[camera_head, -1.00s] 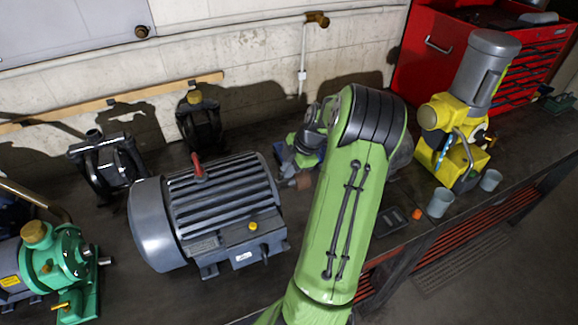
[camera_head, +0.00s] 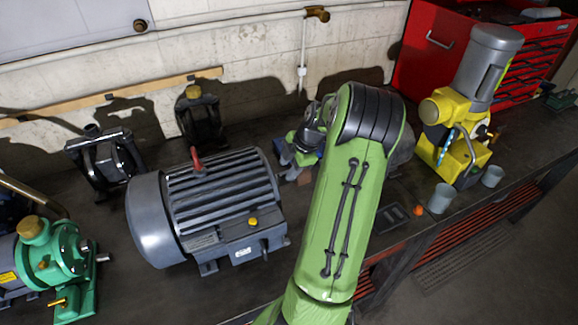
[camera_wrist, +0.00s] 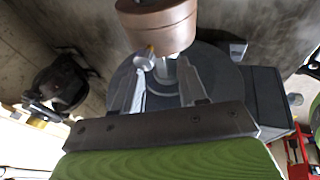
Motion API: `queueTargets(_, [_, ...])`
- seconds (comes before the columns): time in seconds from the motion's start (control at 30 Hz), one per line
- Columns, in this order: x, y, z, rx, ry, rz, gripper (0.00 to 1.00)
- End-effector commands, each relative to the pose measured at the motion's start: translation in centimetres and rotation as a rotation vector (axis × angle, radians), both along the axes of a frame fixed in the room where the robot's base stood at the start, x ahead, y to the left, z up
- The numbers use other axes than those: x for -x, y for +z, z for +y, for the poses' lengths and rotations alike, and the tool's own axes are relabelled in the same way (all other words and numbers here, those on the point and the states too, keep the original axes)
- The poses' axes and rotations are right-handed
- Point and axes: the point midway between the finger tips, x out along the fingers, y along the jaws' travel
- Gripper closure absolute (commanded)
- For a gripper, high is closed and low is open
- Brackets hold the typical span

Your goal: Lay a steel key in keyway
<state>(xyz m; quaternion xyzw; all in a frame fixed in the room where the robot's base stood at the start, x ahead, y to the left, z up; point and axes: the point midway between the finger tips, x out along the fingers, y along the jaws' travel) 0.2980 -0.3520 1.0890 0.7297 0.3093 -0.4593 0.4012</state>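In the wrist view my gripper (camera_wrist: 164,65) has two pale fingers standing apart, their tips just below a brown cylinder (camera_wrist: 158,24). A small bright metal piece shows between and beside the tips. I cannot tell whether it is the steel key, or whether the fingers touch it. A round grey face (camera_wrist: 220,75) lies behind the fingers. No keyway can be made out. In the head view my green arm hides the gripper and part of the area right of the large grey motor (camera_head: 215,200).
A green pump (camera_head: 65,255) stands at left, with black clamp-like units (camera_head: 105,160) behind. At right are a yellow and grey machine (camera_head: 465,110), grey cups (camera_head: 441,198), an orange piece (camera_head: 419,211) and a red tool cabinet (camera_head: 425,50). The bench front edge is at right.

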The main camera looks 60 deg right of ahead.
Motion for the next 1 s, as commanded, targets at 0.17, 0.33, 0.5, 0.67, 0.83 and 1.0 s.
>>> queueTargets(0.17, [0.0,0.0,0.0,0.0,0.0,0.0,0.59])
queueTargets(0.33, [0.4,1.0,-0.2,0.003,-0.003,-0.001,0.59])
queueTargets(0.5, [2.1,5.0,-0.6,0.008,-0.003,-0.001,0.59])
queueTargets(0.67, [3.9,9.4,-1.0,0.007,-0.004,-0.001,0.59])
queueTargets(0.83, [5.4,13.0,-1.2,0.003,-0.001,0.0,0.59])
queueTargets(1.0, [6.1,14.5,-1.3,0.001,0.0,0.0,0.59])
